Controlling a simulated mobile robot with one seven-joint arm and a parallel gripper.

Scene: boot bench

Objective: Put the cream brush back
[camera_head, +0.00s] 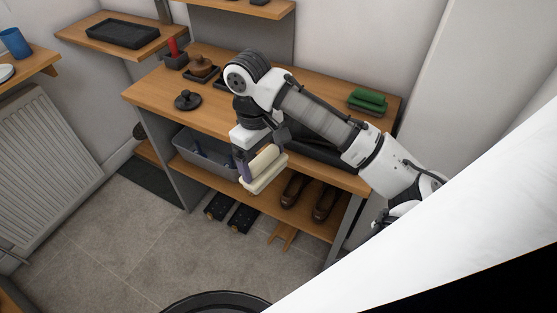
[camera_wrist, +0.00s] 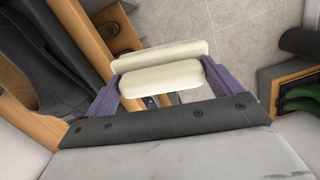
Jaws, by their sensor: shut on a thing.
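The cream brush (camera_head: 265,170) is in my gripper (camera_head: 258,160), held in the air in front of the bench's front edge, above the lower shelf. In the wrist view the cream brush (camera_wrist: 160,77) lies crosswise between the two purple fingers of my gripper (camera_wrist: 162,84), which are shut on it at its ends. A dark tray (camera_head: 222,84) on the bench top, beside the brown brush, is partly hidden behind my arm; I cannot see whether it is empty.
On the bench top (camera_head: 150,93) are a brown brush (camera_head: 200,65), a round black knob-topped item (camera_head: 187,100), a red item (camera_head: 172,47) and a green brush (camera_head: 367,100). A grey bin (camera_head: 205,160) and brown shoes (camera_head: 295,190) sit below.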

